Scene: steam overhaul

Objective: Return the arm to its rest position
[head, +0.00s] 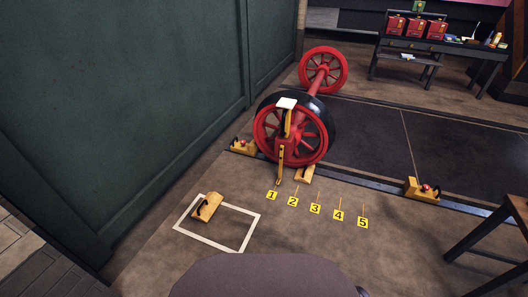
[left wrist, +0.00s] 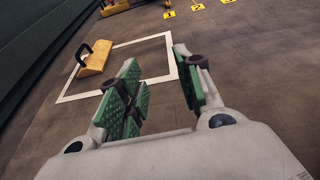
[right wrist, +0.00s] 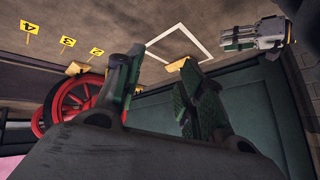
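My left gripper (left wrist: 157,58) is open and empty in the left wrist view, its green-padded fingers apart above the floor near the white floor outline (left wrist: 66,97). It also shows in the right wrist view (right wrist: 240,38). My right gripper (right wrist: 161,58) is open and empty in the right wrist view, whose picture appears upside down. Neither gripper shows in the head view. A yellow chock with a black handle (head: 208,207) lies at the left corner of the white outline (head: 238,250). Another yellow chock (head: 304,174) sits at the foot of the red wheelset (head: 312,98).
A green wall (head: 120,100) stands on the left. Yellow number tags (head: 315,209) lie on the floor before the rail (head: 375,187). A dark table (head: 490,240) stands at the right edge. A bench (head: 440,47) with red boxes stands at the back right.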

